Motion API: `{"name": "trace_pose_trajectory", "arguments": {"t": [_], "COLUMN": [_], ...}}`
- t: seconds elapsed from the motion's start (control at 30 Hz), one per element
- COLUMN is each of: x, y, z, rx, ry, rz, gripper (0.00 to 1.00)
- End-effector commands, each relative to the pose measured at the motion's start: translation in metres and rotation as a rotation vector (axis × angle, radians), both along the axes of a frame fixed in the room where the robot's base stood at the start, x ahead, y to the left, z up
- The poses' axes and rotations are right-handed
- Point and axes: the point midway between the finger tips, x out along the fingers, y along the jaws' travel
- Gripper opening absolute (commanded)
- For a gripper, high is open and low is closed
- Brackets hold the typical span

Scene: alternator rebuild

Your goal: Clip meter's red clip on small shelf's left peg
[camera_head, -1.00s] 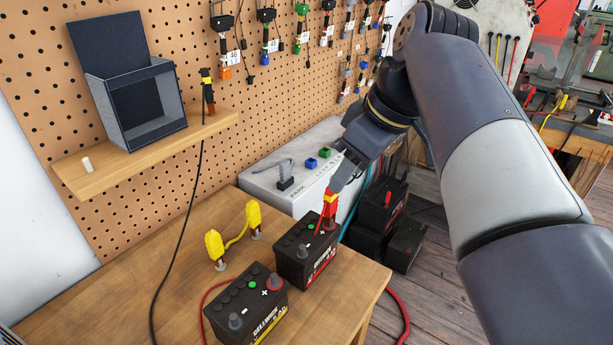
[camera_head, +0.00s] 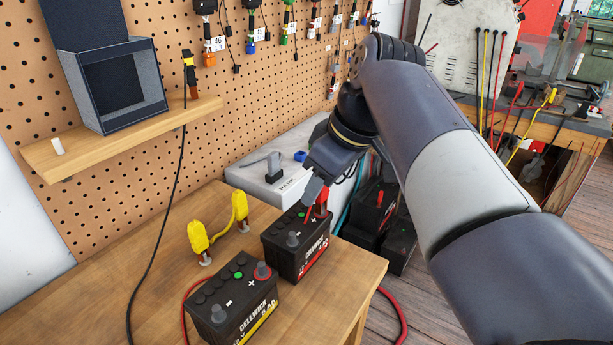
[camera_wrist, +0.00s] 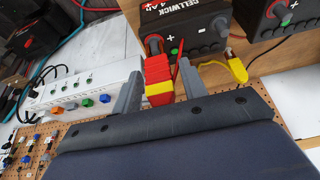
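The red clip (camera_head: 321,203), with a yellow band, stands at the plus post of the rear black battery (camera_head: 297,247). It also shows in the wrist view (camera_wrist: 158,78). My gripper (camera_head: 313,190) is down at the clip and partly hides it. In the wrist view, my gripper's two fingers (camera_wrist: 158,70) stand apart on either side of the clip, with narrow gaps. The small wooden shelf (camera_head: 115,135) is on the pegboard. Its white left peg (camera_head: 57,146) is bare. A black clip with a yellow band (camera_head: 190,72) is at its right end. I cannot tell which object is the meter.
A second black battery (camera_head: 232,305) stands in front on the wooden table (camera_head: 100,285). Yellow clips (camera_head: 198,237) stand behind it. An open dark box (camera_head: 118,95) sits on the shelf between its ends. A black cable (camera_head: 160,220) hangs from the shelf. A white unit (camera_head: 255,178) is behind the batteries.

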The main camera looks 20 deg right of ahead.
Motion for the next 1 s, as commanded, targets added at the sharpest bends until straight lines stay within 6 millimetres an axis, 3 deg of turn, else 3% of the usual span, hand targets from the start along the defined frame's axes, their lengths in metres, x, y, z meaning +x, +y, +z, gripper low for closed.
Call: {"name": "trace_pose_trajectory", "arguments": {"t": [0.33, 0.57, 0.9, 1.0], "x": [0.0, 0.0, 0.0, 0.0], "y": [0.0, 0.0, 0.0, 0.0], "z": [0.0, 0.003, 0.04, 0.042], "rx": [0.0, 0.0, 0.0, 0.0], "ry": [0.0, 0.0, 0.0, 0.0], "rz": [0.0, 0.0, 0.0, 0.0], "gripper": [0.12, 0.12, 0.12, 0.12]}}
